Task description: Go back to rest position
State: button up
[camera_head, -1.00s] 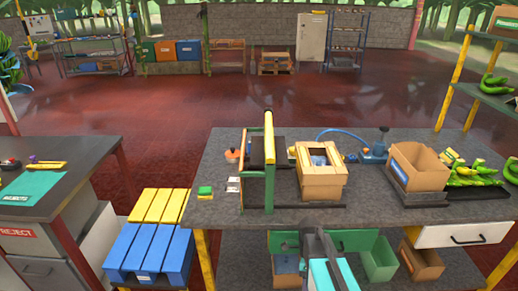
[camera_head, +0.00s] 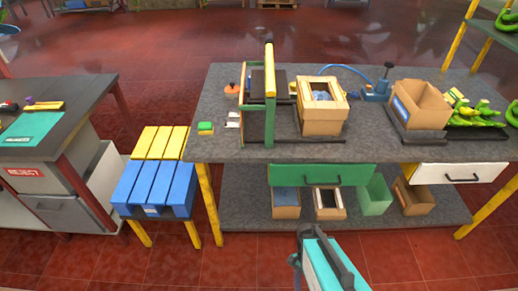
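My arm, teal and dark grey, enters from the bottom edge right of centre. My gripper (camera_head: 306,232) is the small dark end at its top, over the red tiled floor in front of the grey workbench (camera_head: 230,90). It is apart from the bench in the picture. I cannot make out its fingers or whether they are open, and no held object shows.
On the bench stand a green-and-yellow frame (camera_head: 270,100), cardboard boxes (camera_head: 322,118) (camera_head: 420,105) and green bananas (camera_head: 478,112). Below are a green drawer front (camera_head: 320,176) and a shelf with bins (camera_head: 377,193). A blue-and-yellow pallet stand (camera_head: 152,180) is left. Front floor is clear.

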jog(key=f+n, duration=0.1)
jog(key=n, duration=0.3)
jog(key=f+n+t, duration=0.1)
jog(key=n, duration=0.2)
jog(key=s+f+n, duration=0.1)
jog(key=n, duration=0.3)
jog(key=shift+n+t, duration=0.3)
jog(key=shift+t, duration=0.1)
